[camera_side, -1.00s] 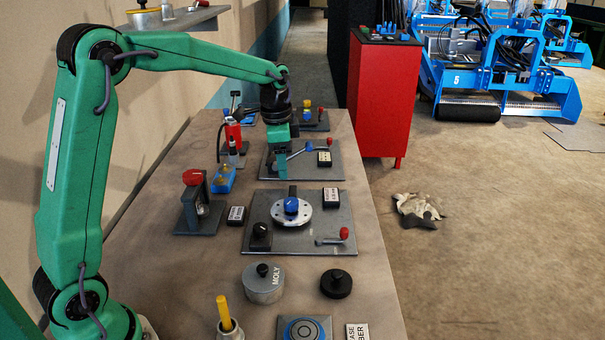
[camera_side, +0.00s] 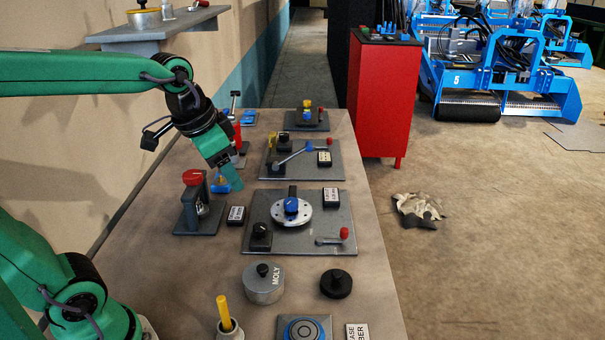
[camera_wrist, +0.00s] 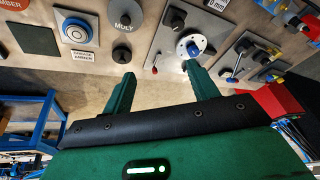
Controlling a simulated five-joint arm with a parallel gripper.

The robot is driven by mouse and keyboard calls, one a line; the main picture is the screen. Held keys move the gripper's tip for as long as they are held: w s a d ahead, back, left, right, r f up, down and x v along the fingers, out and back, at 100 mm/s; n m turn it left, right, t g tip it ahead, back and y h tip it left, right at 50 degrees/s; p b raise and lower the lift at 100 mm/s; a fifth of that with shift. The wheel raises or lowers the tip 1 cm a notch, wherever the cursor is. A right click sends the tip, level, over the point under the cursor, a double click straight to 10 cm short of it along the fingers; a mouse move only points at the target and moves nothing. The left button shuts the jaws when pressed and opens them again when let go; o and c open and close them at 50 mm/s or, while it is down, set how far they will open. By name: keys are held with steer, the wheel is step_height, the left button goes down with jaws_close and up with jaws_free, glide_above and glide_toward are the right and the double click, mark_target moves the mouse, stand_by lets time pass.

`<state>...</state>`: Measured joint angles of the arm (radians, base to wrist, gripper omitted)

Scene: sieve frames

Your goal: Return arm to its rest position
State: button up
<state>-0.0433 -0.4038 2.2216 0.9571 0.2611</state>
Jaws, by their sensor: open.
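My green gripper (camera_side: 226,178) hangs above the left side of the bench in the side view, tilted downward and to the right. In that view it overlaps the small blue block (camera_side: 219,185) beside the red-knobbed clamp. In the wrist view, the two green fingers of my gripper (camera_wrist: 160,92) stand wide apart with nothing between them. The bench top (camera_side: 190,265) lies below. I cannot tell from the side view how high the fingers are above it.
The red-knobbed clamp (camera_side: 192,179) stands close to the gripper. The plate with the blue-knobbed disc (camera_side: 291,207) and the grey MOLY canister (camera_side: 263,285) are on the bench. A wall shelf (camera_side: 160,27) juts out above the bench's far left. A red cabinet (camera_side: 383,95) stands right of the bench.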

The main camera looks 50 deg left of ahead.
steer(key=s+d+f+n+t, duration=0.1)
steer(key=s+f+n, duration=0.1)
steer(key=s, duration=0.5)
steer(key=shift+s+d+f, duration=0.15)
steer(key=shift+s, duration=0.25)
stand_by(0.6)
steer(key=w+a+n+g, duration=0.35)
steer(key=w+n, duration=0.55)
steer(key=w, duration=0.8)
steer(key=w+a+f+n, duration=0.2)
steer(key=w+f, duration=0.2)
steer(key=w+a+f+n+g, duration=0.1)
steer(key=w+f+n, duration=0.1)
steer(key=w+f, duration=0.2)
steer(key=w+a+f+n, duration=0.2)
steer(key=w+f+n, duration=0.1)
steer(key=w+f, duration=0.1)
steer(key=shift+w+a+f+g, duration=0.2)
steer(key=shift+w, duration=0.2)
steer(key=shift+w+a+f+g, duration=0.15)
steer(key=shift+w, duration=0.25)
